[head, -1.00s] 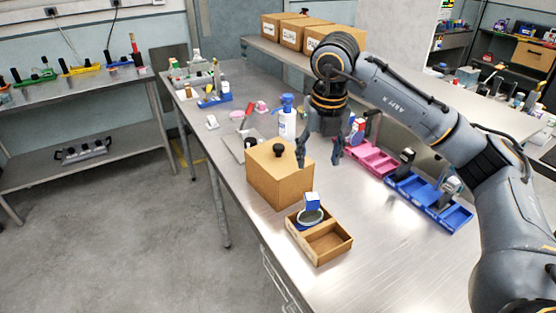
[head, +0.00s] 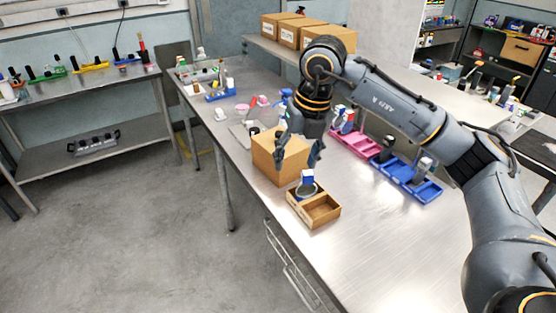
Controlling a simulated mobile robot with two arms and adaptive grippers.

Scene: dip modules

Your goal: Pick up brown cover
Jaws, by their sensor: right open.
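The brown cover (head: 274,168) is a box-shaped lid standing on the metal table. Its black knob is mostly hidden behind my gripper in the head view. My right gripper (head: 297,157) is open and empty, pointing down. Its fingers overlap the upper right part of the cover in the picture; I cannot tell whether they touch it. My left gripper is not in view.
A wooden tray (head: 322,212) with a blue-and-white item (head: 307,177) stands just in front of the cover. Pink bins (head: 355,143) and blue bins (head: 420,190) lie to the right. The table (head: 375,240) is clear at the front right.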

